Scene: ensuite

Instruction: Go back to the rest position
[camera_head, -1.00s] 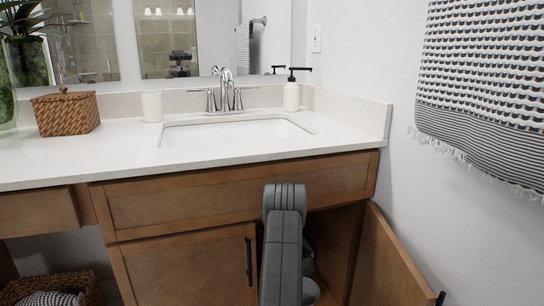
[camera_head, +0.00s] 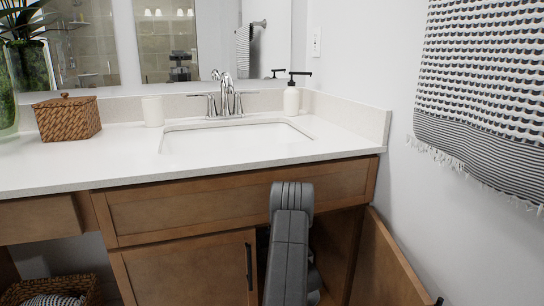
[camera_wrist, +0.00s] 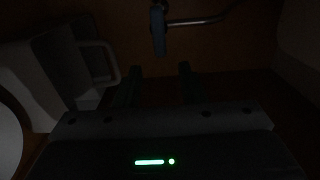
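In the wrist view my gripper (camera_wrist: 160,72) has its two dark fingers apart, with nothing seen between them. It is in the dim inside of the vanity cabinet (camera_head: 240,200). In the head view my grey arm (camera_head: 288,245) reaches down in front of the cabinet's open right side, and the gripper itself is hidden there. The right cabinet door (camera_head: 385,265) stands open, and the left door (camera_head: 190,270) is shut.
Inside the cabinet, a pale container with a handle (camera_wrist: 108,62) stands left of my fingers, and a valve with a pipe (camera_wrist: 158,30) is ahead. A towel (camera_head: 480,90) hangs at right.

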